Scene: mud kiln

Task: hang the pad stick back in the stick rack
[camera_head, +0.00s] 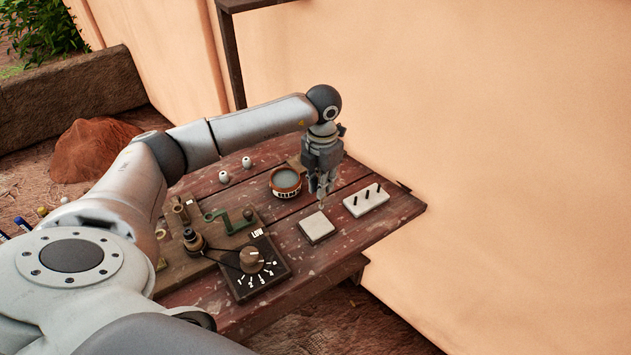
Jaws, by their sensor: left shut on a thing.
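My left gripper (322,188) points down over the right part of the plank table and is shut. A thin pale piece shows at its fingertips, seemingly the pad stick (322,205); the fingers hide most of it. Its lower end is just above or beside the square pale-topped block (316,227); I cannot tell whether they touch. No stick rack can be made out for certain. Several thin items with blue and yellow parts (24,224) show at the far left, partly hidden by my arm. My right gripper is not in view.
A white block with dark pegs (366,200) lies right of the gripper. A round brown pot (286,182) stands left of it. A dial box (253,268) and a board with a green crank (230,220) lie nearer. The clay wall (500,150) rises behind the table (385,232).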

